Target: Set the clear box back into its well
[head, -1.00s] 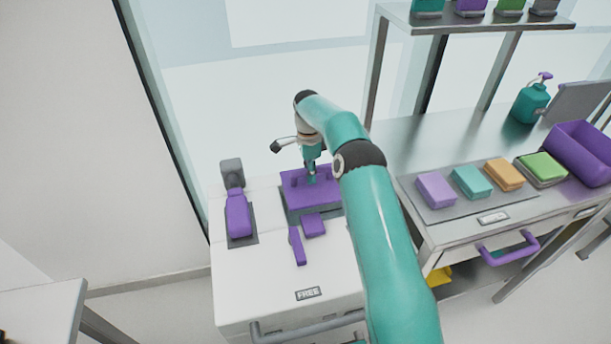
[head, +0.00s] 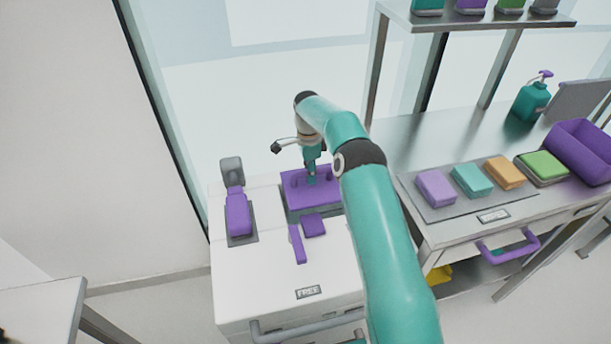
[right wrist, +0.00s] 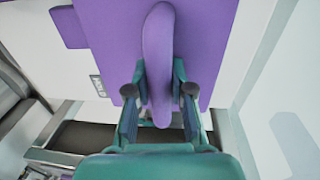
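I cannot make out a clear box in either view. A purple lid-like block (head: 300,201) with a raised handle sits in a dark-edged recess on top of the white cart. My right gripper (head: 312,180) points down at this handle. In the right wrist view the purple handle (right wrist: 158,50) runs between the two teal fingers of my gripper (right wrist: 159,88), and the finger pads lie against both its sides. The lid's far right part is hidden behind my arm in the head view. My left gripper is not in view.
The white cart (head: 260,285) also carries a purple part on a dark plate (head: 238,214), a purple bar (head: 297,244) and a small purple block (head: 313,225). A steel bench (head: 430,150) with coloured sponge-like blocks, a purple bin (head: 580,152) and a bottle (head: 531,102) stands right.

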